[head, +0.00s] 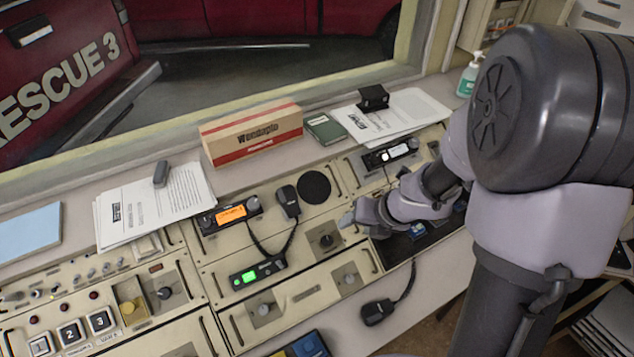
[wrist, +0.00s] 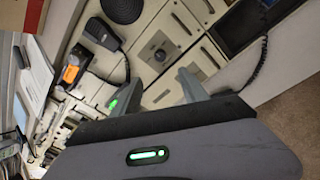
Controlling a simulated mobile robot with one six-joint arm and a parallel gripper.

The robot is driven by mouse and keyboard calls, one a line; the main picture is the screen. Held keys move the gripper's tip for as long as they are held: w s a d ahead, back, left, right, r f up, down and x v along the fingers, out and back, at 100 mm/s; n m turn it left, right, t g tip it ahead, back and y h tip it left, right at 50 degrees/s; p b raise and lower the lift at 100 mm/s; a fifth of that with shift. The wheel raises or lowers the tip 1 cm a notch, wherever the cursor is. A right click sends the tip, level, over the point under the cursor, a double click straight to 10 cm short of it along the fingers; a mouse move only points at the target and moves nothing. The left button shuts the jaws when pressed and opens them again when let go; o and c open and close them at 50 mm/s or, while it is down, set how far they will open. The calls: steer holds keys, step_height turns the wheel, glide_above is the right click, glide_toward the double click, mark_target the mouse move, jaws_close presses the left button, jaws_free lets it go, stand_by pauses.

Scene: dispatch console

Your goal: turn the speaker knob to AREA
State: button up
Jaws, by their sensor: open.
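A black round knob (head: 326,240) sits on a square plate in the beige console, just below the round black speaker grille (head: 313,187). It looks like the speaker knob; its markings are too small to read. The knob also shows in the wrist view (wrist: 160,54), beyond the fingertips, with the speaker grille (wrist: 123,8) above it. My gripper (head: 360,226) is open and empty, to the right of the knob and apart from it. In the wrist view my gripper's two fingers (wrist: 157,92) are spread, with bare panel between them.
Two lighter knobs (head: 349,279) (head: 263,309) sit on nearby plates. A handset (head: 288,200) with a coiled cord and a green-lit radio (head: 258,273) lie left of the knob. Another handset (head: 377,312) hangs at the console's front edge. A cardboard box (head: 252,132) stands behind.

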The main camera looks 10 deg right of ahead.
mark_target(329, 240)
steer(key=b+x, duration=0.9)
steer(key=x, duration=0.8)
steer(key=shift+a+f, duration=0.1)
steer(key=shift+f, duration=0.1)
jaws_close()
steer(key=m, duration=0.5)
steer(key=shift+s+m+p, duration=0.1)
steer(key=shift+m+p, duration=0.2)
steer(key=shift+p, duration=0.05)
steer(key=m+t, duration=0.1)
steer(key=m, duration=0.5)
steer(key=shift+y, duration=0.3)
steer(key=shift+s+m, duration=0.1)
steer(key=shift+m, duration=0.2)
